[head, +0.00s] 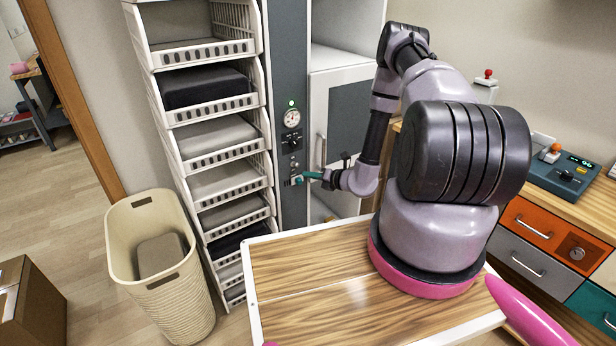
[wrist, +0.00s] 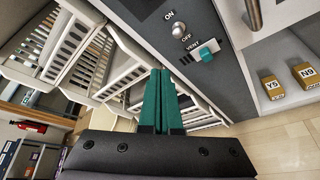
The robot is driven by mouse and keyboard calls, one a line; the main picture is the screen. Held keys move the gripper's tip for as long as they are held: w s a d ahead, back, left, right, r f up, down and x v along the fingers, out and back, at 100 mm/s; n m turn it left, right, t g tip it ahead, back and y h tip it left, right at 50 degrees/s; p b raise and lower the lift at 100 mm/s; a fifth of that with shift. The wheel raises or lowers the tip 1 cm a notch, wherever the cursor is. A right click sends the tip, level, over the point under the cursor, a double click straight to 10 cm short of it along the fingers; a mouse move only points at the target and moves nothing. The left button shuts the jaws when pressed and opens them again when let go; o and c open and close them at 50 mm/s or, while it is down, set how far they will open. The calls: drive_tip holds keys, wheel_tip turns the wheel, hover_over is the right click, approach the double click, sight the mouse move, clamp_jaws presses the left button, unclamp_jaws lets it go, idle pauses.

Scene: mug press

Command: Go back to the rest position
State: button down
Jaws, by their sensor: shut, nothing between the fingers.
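My gripper (head: 313,175) reaches out to the grey control panel (head: 289,60) in the head view. In the wrist view its two teal fingers (wrist: 159,72) are shut together with nothing between them. They point toward the panel's lower edge, left of and apart from the teal VENT slider (wrist: 207,51). An ON/OFF knob (wrist: 178,30) sits above the slider. In the head view the panel also bears a round gauge (head: 292,118) and a green light (head: 292,103). My arm stretches over the wooden top, bent at the elbow.
A tall rack of white baskets (head: 213,134) stands left of the panel. A white cabinet door (head: 340,120) is to its right. A cream bin (head: 170,290) and a brown box (head: 28,303) stand on the floor. Blocks marked Y5 (wrist: 271,88) and N9 (wrist: 306,74) lie on a shelf.

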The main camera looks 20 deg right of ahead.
drive_tip(key=a+r+n+g+y, duration=0.35)
drive_tip(key=r+n, duration=0.25)
drive_tip(key=r, duration=0.6)
drive_tip(key=a+r+n+g+y, duration=0.2)
drive_tip(key=a+r+n, duration=0.3)
drive_tip(key=r, duration=0.7)
drive_tip(key=s+a+r+n+g+h, duration=0.1)
drive_tip(key=s+r+n+g, duration=0.1)
drive_tip(key=s+r+n, duration=0.5)
drive_tip(key=s+a+r+n+g+h, duration=0.1)
drive_tip(key=s+r+n+g, duration=0.1)
drive_tip(key=s+r+n, duration=0.45)
drive_tip(key=s+d+r+n+t+h, duration=0.2)
drive_tip(key=s+d+r+n+h, duration=0.2)
drive_tip(key=s+r, duration=0.4)
drive_tip(key=s+d+r+n+t+h, duration=0.2)
drive_tip(key=s+d+r+n+h, duration=0.3)
drive_tip(key=s+r, duration=0.3)
drive_tip(key=shift+s+d+r+n+t, duration=0.35)
drive_tip(key=shift+d+r+n, duration=0.05)
drive_tip(key=shift+n, duration=0.45)
